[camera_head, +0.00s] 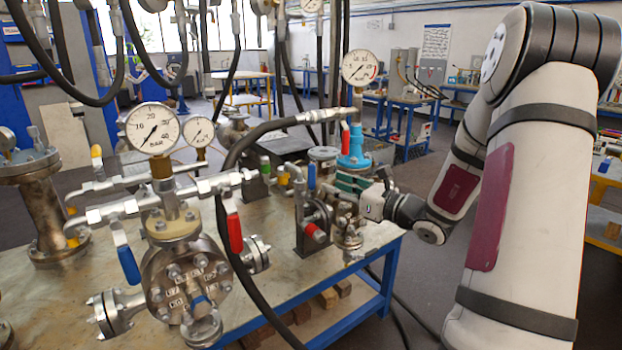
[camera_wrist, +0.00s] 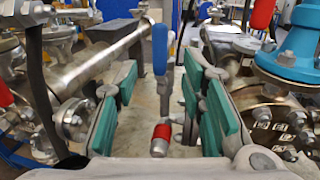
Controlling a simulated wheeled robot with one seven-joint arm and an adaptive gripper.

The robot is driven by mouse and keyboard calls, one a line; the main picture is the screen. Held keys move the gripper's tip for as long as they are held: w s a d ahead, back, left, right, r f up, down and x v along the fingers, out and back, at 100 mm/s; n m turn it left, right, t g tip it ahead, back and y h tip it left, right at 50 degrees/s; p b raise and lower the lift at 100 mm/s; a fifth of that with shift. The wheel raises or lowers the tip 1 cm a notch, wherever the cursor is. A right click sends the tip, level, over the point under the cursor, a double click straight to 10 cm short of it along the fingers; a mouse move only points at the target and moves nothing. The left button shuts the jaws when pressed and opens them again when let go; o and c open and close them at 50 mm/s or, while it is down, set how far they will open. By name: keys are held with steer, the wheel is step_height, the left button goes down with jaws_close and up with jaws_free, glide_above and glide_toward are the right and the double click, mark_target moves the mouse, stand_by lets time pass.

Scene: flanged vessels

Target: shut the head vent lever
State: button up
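My gripper (camera_wrist: 160,78) is open, its teal-padded fingers apart with nothing held. Beyond and between the fingers in the wrist view, a blue lever (camera_wrist: 160,50) stands upright on a small valve, and a red-capped fitting (camera_wrist: 161,134) points toward me. In the head view the same blue lever (camera_head: 312,175) and red cap (camera_head: 315,232) sit just left of my gripper (camera_head: 347,190). A red lever (camera_head: 345,140) stands upright by the blue-topped vessel (camera_head: 354,152), behind my gripper. No label shows which lever is the head vent; the fingers' contact cannot be made out.
A gauged vessel (camera_head: 185,275) with a hanging blue lever (camera_head: 128,262) and red lever (camera_head: 235,232) stands at front left. A black hose (camera_head: 226,235) arcs across the bench (camera_head: 275,300). Flanged parts crowd both sides of my fingers.

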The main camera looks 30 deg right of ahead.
mark_target(312, 189)
steer(key=x, duration=0.8)
steer(key=shift+w+a, duration=0.1)
steer(key=shift+w, duration=0.25)
steer(key=shift+c, duration=0.6)
jaws_close()
